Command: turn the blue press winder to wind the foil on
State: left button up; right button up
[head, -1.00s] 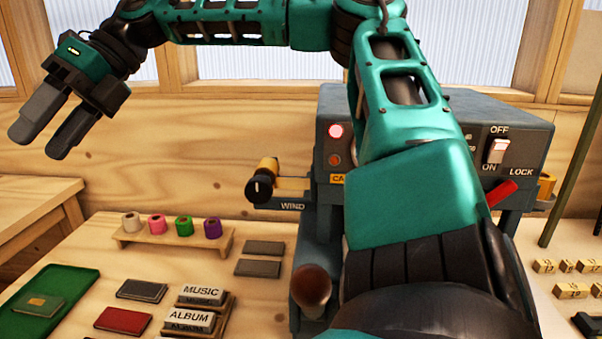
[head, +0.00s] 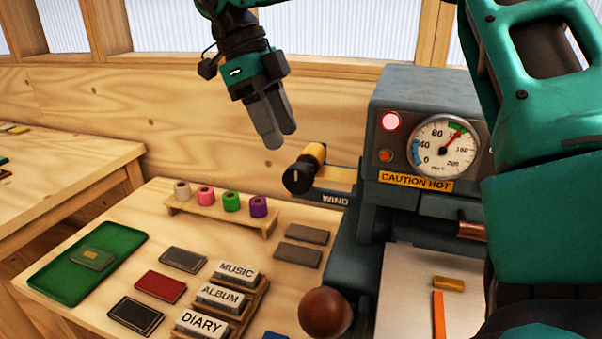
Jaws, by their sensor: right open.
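The blue-grey press (head: 418,87) stands at the right of the bench. Its winder (head: 297,180), a black knob with a white mark, sticks out on its left beside the WIND label. A gold foil roll (head: 315,152) sits right behind the knob. My right gripper (head: 281,138) points down, open and empty, above and a little left of the winder, apart from it in the picture. My left gripper is out of view.
Pink, green, purple and pale foil rolls stand on a wooden rack (head: 220,219). Notebooks and a green tray (head: 62,291) lie left. A stamp stand (head: 238,316) and the press's brown ball handle (head: 325,312) are in front. My teal arm covers the press's right side.

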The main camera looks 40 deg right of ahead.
aim_at(296, 165)
jog(key=x, duration=0.8)
jog(key=shift+s+f, duration=0.1)
jog(key=shift+f, duration=0.2)
